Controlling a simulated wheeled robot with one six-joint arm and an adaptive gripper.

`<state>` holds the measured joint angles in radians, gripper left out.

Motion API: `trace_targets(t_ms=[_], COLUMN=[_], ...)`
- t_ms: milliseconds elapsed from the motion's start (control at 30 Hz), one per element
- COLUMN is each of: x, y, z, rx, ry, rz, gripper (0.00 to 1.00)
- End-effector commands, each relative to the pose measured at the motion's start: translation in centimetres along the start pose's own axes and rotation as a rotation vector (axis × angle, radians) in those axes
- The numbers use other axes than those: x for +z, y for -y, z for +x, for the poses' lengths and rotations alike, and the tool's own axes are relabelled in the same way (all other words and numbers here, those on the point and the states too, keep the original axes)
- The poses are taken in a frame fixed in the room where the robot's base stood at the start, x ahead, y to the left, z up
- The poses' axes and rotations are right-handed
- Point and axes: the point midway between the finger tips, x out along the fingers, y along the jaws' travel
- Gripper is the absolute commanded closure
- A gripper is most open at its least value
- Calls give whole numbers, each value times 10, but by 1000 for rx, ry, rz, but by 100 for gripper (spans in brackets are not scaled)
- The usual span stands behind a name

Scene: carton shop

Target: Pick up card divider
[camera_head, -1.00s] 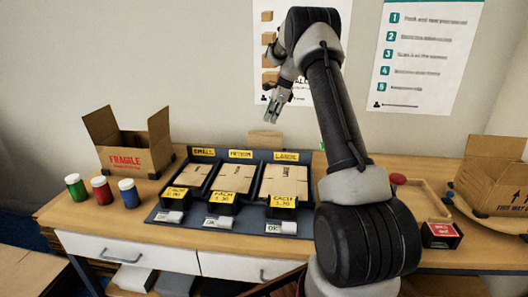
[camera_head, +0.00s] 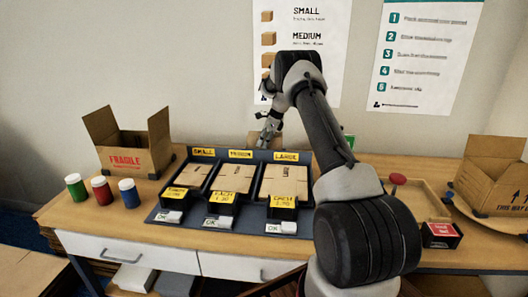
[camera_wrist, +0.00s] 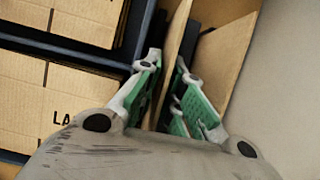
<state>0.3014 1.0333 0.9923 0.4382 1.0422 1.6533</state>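The card divider (camera_wrist: 177,45) is a thin brown sheet standing on edge between my two fingers in the wrist view. In the head view my arm and gripper hide most of it behind the order trays. My gripper (camera_wrist: 168,62) points down around it, with one green-padded finger on each side. The fingers look apart, with a narrow gap beside the sheet. My gripper also shows in the head view (camera_head: 266,138), low at the back edge of the bench.
More brown cardboard (camera_wrist: 228,55) stands just right of the divider, near the wall. The dark tray rack (camera_head: 150,212) with flat cartons lies in front. An open FRAGILE box (camera_head: 125,160) and several jars stand left; another carton (camera_head: 497,185) stands right.

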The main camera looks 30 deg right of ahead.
Motion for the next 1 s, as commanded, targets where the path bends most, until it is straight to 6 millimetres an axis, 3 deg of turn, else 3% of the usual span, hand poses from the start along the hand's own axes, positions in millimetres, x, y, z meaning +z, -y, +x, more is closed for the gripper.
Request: trace_targets(t_ms=[100,200,1000], x=[1,1,-1], y=[0,0,0], z=[20,26,30], rx=[1,0,-1], ry=[0,0,1], rz=[0,0,0], gripper=[91,91,91])
